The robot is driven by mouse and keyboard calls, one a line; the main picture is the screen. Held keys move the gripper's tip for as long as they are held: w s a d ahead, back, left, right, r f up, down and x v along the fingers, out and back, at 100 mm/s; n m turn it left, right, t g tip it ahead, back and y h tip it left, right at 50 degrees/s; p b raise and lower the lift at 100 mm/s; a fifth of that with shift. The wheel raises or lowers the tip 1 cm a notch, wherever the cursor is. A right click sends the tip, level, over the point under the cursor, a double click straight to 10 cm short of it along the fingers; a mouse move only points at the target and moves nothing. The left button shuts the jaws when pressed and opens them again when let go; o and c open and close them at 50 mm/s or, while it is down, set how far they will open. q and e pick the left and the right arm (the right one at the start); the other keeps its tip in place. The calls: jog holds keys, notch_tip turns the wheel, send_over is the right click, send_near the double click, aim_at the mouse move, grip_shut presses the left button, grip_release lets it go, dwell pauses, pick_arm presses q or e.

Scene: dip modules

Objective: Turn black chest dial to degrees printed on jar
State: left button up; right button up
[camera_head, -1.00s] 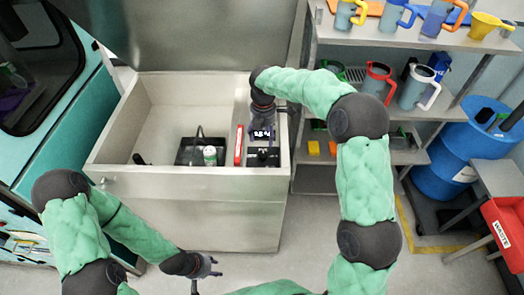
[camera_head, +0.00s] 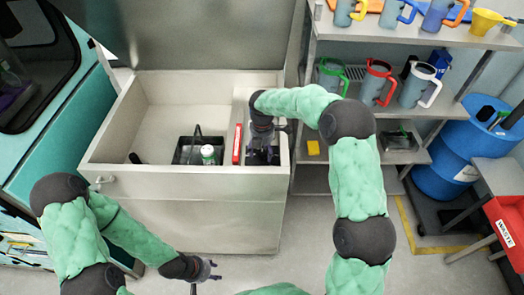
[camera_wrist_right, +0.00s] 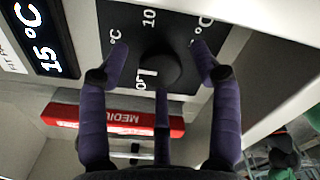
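The black dial (camera_wrist_right: 160,70) sits on a dark panel with "10", "°C" and what looks like "OFF" printed around it. My right gripper (camera_wrist_right: 160,64) is over it in the right wrist view, its fingers spread on either side of the dial with gaps visible. In the head view my right gripper (camera_head: 262,148) hides most of this panel. The display (camera_wrist_right: 42,38) beside it reads 15 °C. The jar (camera_head: 208,153), white and green, stands in a black basket in the chest (camera_head: 165,105); its print is too small to read. My left gripper (camera_head: 206,270) is open and empty in front of the chest.
The black basket (camera_head: 185,151) has a raised handle. A shelf (camera_head: 392,112) with several mugs stands at the right, beside a blue barrel (camera_head: 452,150). The chest's left part is mostly empty.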

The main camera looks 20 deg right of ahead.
jog(key=c, duration=1.1)
